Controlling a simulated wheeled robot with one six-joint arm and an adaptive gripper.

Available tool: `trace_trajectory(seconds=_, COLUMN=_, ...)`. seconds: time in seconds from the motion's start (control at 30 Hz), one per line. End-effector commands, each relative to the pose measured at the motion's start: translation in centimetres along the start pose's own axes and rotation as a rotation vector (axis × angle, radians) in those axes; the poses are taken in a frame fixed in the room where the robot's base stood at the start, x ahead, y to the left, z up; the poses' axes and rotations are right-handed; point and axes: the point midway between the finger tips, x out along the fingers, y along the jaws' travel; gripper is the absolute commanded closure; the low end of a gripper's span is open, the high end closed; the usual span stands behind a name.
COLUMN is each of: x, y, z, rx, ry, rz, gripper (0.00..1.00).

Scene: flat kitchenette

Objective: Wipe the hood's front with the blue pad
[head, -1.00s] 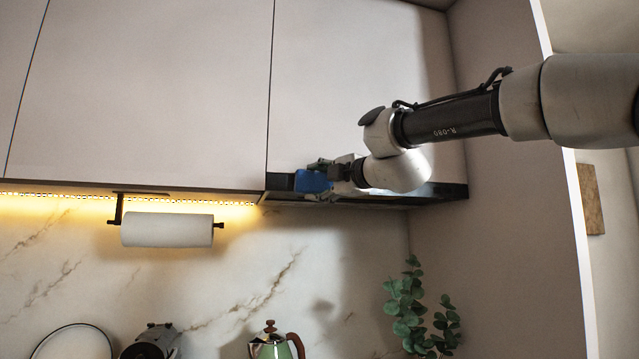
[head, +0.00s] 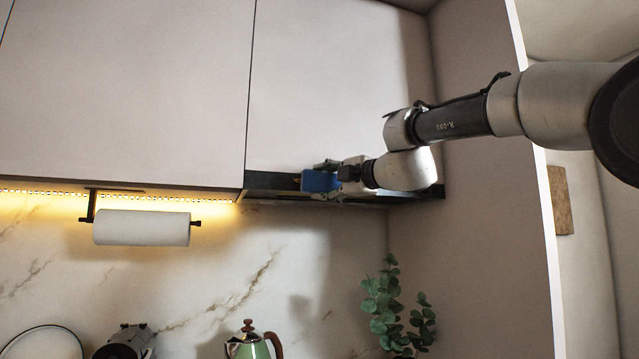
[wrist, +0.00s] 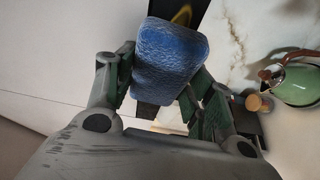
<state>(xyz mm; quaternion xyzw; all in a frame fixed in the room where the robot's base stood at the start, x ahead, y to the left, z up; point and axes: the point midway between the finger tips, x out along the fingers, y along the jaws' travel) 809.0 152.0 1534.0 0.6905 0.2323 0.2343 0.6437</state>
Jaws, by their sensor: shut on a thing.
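The blue pad (head: 319,181) is in my gripper (head: 327,180), at the dark front strip of the hood (head: 273,182) under the right-hand cabinet. In the wrist view the pad (wrist: 170,58) sits between the two green-grey fingers of my gripper (wrist: 163,88), which is shut on it. The hood's dark strip (wrist: 187,12) shows behind the pad there. The pad overlaps the hood's front in the head view; I cannot tell whether it touches. Part of the hood's front to the right is hidden by my gripper and wrist.
A paper towel roll (head: 142,228) hangs under the left cabinet (head: 120,95). Below stand a green kettle (head: 250,346), also in the wrist view (wrist: 297,82), and a leafy plant (head: 396,308). A side panel (head: 480,190) bounds the right.

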Motion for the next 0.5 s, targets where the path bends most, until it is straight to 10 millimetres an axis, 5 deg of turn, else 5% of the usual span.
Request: trace_trajectory(seconds=0.5, x=-1.5, y=0.2, z=3.3, rx=0.001, ry=-0.002, rz=0.000, gripper=0.66)
